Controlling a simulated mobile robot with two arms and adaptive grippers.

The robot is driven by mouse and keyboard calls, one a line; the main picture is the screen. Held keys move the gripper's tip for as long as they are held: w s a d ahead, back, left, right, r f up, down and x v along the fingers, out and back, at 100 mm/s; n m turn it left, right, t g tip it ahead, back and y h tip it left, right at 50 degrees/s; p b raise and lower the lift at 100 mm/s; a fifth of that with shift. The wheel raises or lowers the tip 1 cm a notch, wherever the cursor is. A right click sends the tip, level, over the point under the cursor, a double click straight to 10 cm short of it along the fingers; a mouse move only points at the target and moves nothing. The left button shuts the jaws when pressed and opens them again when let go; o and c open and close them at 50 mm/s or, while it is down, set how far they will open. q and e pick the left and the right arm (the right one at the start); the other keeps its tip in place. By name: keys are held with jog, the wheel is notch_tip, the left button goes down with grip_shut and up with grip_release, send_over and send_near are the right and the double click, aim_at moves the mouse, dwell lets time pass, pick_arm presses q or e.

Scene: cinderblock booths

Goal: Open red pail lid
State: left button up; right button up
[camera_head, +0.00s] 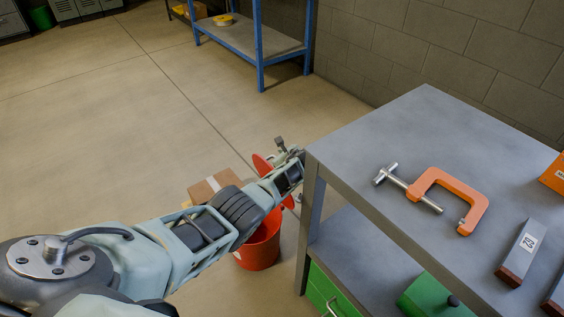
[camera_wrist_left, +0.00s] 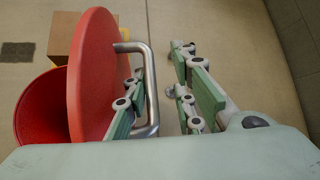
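The red pail (camera_head: 258,247) stands on the floor left of the grey workbench, partly hidden behind my left arm. Its red lid (camera_head: 262,165) stands tilted up. In the left wrist view the lid (camera_wrist_left: 97,80) is seen nearly edge-on, with the pail's open mouth (camera_wrist_left: 38,108) to its left. A bent metal handle (camera_wrist_left: 150,85) sticks out from the lid. My left gripper (camera_head: 288,155) is at the lid; in the wrist view its fingers (camera_wrist_left: 162,80) are apart. One finger is between lid and handle bar, the other right of the bar with a gap. My right gripper is not in view.
The workbench (camera_head: 400,130) stands close right of the gripper, carrying an orange clamp (camera_head: 440,190) and a labelled block (camera_head: 521,252). A cardboard box (camera_head: 213,186) is behind the pail. A blue-framed shelf (camera_head: 257,45) stands farther back. The floor at left is clear.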

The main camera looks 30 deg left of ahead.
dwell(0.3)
pick_arm(q)
notch_tip(320, 180, up, 10)
dwell(0.7)
jog(key=shift+f, duration=0.1)
